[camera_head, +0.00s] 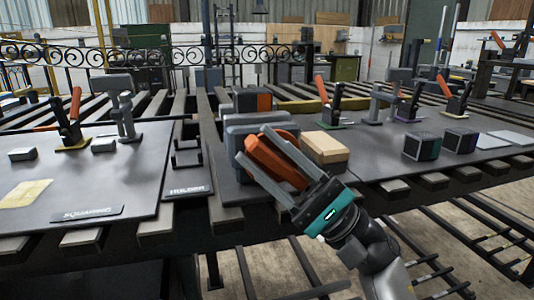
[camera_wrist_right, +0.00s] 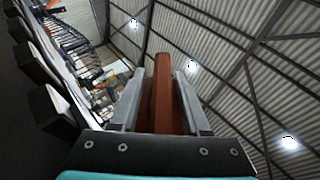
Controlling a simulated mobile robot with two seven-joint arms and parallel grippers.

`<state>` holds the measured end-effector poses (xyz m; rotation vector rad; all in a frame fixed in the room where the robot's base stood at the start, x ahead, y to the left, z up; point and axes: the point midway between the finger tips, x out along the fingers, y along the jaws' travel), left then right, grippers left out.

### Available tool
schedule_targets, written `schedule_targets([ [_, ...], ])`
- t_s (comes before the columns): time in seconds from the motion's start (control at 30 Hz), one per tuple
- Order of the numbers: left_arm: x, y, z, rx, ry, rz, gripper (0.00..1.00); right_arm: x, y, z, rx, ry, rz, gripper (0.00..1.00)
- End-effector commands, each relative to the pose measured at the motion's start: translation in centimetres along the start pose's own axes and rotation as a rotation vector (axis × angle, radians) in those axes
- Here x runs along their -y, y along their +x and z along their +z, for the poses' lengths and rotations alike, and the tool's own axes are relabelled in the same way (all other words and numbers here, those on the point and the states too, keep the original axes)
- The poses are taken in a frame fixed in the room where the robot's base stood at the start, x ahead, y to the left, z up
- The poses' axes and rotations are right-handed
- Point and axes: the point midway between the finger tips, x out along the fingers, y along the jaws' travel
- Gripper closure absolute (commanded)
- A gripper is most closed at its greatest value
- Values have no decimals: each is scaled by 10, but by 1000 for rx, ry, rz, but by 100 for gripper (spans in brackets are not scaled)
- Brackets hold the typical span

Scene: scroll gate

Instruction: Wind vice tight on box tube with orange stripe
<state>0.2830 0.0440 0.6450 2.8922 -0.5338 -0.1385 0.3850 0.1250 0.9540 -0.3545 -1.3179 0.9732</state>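The vice (camera_head: 240,133) is a grey block assembly on the bench, with an orange handle (camera_head: 272,160) on its near side. A dark box tube with an orange face (camera_head: 254,100) sits at the top of the vice; its contact with the jaws is hard to make out. My right gripper (camera_head: 268,165) comes in from the lower right with its fingers on either side of the orange handle. In the right wrist view the handle (camera_wrist_right: 163,95) fills the space between the fingers and appears held. My left gripper is out of view.
A wooden block (camera_head: 324,147) lies close to the right of the gripper. Dark cubes (camera_head: 422,146) and toggle clamps (camera_head: 331,105) stand further right. The left plate holds another clamp (camera_head: 70,130) and a yellow sheet (camera_head: 25,193). A holder rack (camera_head: 187,160) stands left of the vice.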

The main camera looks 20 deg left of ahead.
Motion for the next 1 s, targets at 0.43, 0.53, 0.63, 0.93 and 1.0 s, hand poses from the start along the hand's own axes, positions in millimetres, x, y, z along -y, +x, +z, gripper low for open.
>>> schedule_targets([
  [0.43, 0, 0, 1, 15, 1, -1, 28, 1, -12, -2, -6, -2, -1, 48],
  [0.53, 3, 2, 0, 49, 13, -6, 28, 1, -30, -1, -8, 0, -1, 48],
  [0.63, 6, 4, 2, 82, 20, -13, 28, 1, -53, -1, -9, -1, -1, 48],
  [0.93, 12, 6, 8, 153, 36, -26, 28, 1, -122, -1, -6, 0, -1, 48],
  [1.0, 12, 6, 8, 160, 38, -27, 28, 0, -133, -1, -5, -1, -1, 48],
])
